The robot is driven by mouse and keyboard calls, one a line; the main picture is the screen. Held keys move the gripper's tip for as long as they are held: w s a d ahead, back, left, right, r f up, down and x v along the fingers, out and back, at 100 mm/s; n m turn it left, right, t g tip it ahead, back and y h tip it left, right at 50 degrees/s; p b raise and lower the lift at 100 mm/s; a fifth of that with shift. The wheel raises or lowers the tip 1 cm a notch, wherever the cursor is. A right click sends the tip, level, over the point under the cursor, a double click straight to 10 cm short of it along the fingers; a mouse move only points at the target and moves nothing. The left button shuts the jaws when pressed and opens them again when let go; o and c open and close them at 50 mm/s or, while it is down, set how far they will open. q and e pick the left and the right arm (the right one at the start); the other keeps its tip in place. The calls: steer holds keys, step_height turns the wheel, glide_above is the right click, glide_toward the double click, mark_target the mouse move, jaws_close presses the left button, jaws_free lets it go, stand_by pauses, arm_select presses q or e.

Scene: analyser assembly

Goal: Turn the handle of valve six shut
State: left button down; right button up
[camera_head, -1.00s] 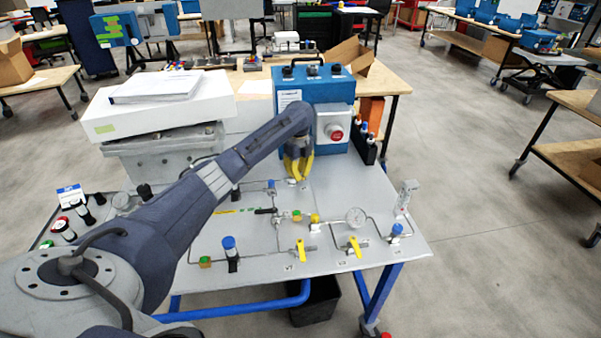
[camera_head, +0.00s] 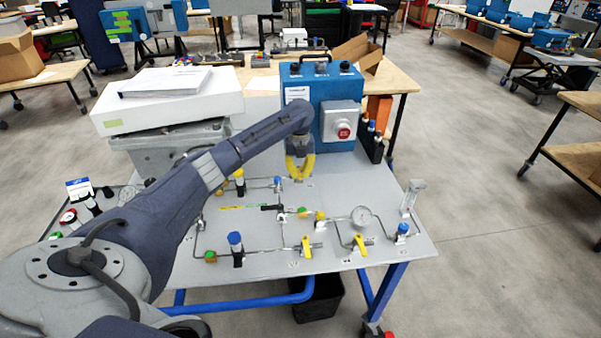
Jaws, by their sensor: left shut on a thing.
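My left gripper (camera_head: 299,170), with yellow fingers, points down at the rear of the grey panel (camera_head: 350,195), in front of the blue box. Its fingers are shut on a small valve handle, which they mostly hide; I cannot read its number. Two yellow valve handles (camera_head: 306,246) and (camera_head: 360,243) stand at the panel's front edge, apart from the gripper. A black handle (camera_head: 271,208) lies near the middle of the piping. My right gripper is not in view.
The blue box (camera_head: 322,82) with a grey switch housing (camera_head: 340,121) stands close behind the gripper. A gauge (camera_head: 361,216), a flow meter (camera_head: 413,194) and a blue-capped fitting (camera_head: 235,243) rise from the panel. My left arm covers much of the panel's left side.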

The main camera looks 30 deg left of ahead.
mark_target(299, 174)
arm_select(q)
steer(key=shift+s+f, duration=0.1)
steer(key=shift+f, duration=0.05)
steer(key=c, duration=1.5)
jaws_free()
steer(key=shift+o, duration=0.5)
step_height(299, 174, up, 12)
